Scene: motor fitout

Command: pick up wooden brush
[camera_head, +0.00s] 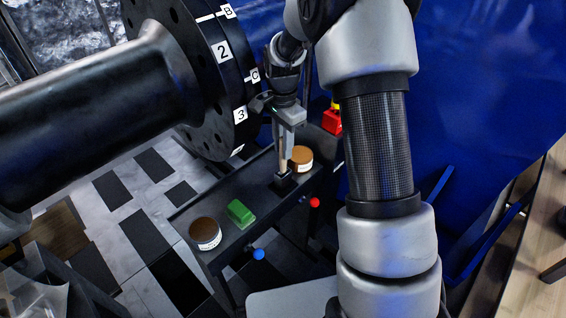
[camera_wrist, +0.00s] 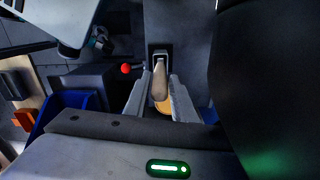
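The wooden brush (camera_wrist: 159,82) shows in the wrist view as a narrow tan piece between my two fingers, with its end at a dark square holder (camera_wrist: 158,56). In the head view the brush (camera_head: 284,158) is a thin upright strip, mostly hidden by my fingers, above the small black holder (camera_head: 283,184) on the dark bench. My gripper (camera_head: 286,160) points down over the holder. In the wrist view my gripper (camera_wrist: 159,76) has its fingers apart, one on each side of the brush, with gaps visible. An orange-brown patch behind the brush is unclear.
The narrow dark bench (camera_head: 236,190) also carries a brown-topped jar (camera_head: 205,232), a green block (camera_head: 240,213) and another brown-topped jar (camera_head: 301,157) close beside the gripper. Red (camera_head: 315,202) and blue (camera_head: 259,254) knobs project from its front. A large black flanged shaft (camera_head: 190,70) hangs near my arm.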

